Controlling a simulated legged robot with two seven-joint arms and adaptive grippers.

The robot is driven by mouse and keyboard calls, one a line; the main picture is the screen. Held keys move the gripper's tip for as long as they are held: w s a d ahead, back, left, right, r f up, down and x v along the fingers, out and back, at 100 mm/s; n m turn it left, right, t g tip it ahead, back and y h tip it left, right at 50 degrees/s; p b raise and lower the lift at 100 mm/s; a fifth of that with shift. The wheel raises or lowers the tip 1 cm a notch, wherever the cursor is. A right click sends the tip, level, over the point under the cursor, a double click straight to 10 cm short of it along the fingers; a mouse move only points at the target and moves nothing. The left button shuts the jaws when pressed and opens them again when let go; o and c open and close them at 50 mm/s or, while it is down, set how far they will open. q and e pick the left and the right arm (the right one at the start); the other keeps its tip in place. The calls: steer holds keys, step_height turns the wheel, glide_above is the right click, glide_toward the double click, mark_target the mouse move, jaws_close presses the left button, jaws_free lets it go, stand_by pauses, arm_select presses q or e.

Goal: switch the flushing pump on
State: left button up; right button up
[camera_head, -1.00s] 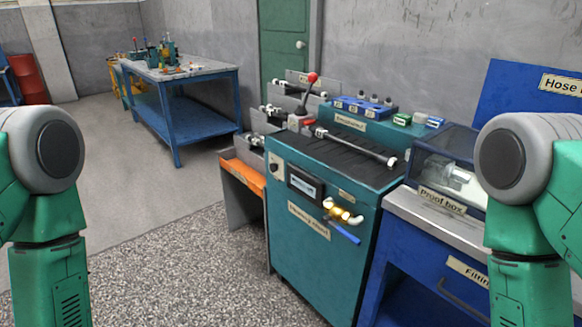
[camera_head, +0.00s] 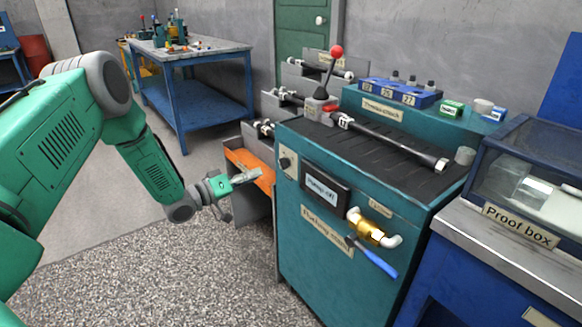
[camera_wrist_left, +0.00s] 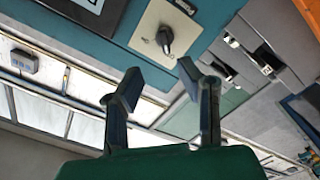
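The teal flushing stand (camera_head: 345,240) stands in the middle of the head view. On the upper left of its front is a pale plate with a dark rotary switch (camera_head: 285,163). The switch (camera_wrist_left: 165,40) also shows near the top of the left wrist view, beyond the fingertips and apart from them. A display (camera_head: 323,192) beside it appears to read "Pump off". My left gripper (camera_head: 247,178) is left of the stand, a little short of the switch. In the left wrist view its two fingers (camera_wrist_left: 160,83) are spread, with nothing between them. My right gripper is out of view.
A valve with a blue handle (camera_head: 373,258) sticks out of the stand's front. A red-knobbed lever (camera_head: 334,58) and a hose (camera_head: 390,143) are on top. An orange-edged rack (camera_head: 250,168) is behind my gripper. The proof box (camera_head: 522,180) is at right.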

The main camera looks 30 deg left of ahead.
mark_target(281, 166)
arm_select(q)
steer(key=x, duration=0.2)
steer(key=b+x, duration=0.1)
steer(key=x, duration=0.1)
steer(key=shift+d+f, duration=0.1)
steer(key=shift+f, duration=0.15)
steer(key=b+x, duration=0.1)
steer(key=x, duration=0.2)
steer(key=a+b+x, duration=0.1)
steer(key=x, duration=0.2)
steer(key=shift+w+f, duration=0.1)
steer(key=shift+w, duration=0.15)
steer(key=shift+w+d, duration=0.1)
steer(key=shift+d, duration=0.3)
steer(key=c, duration=0.5)
steer(key=shift+a, duration=0.2)
jaws_close()
steer(key=shift+a, duration=0.15)
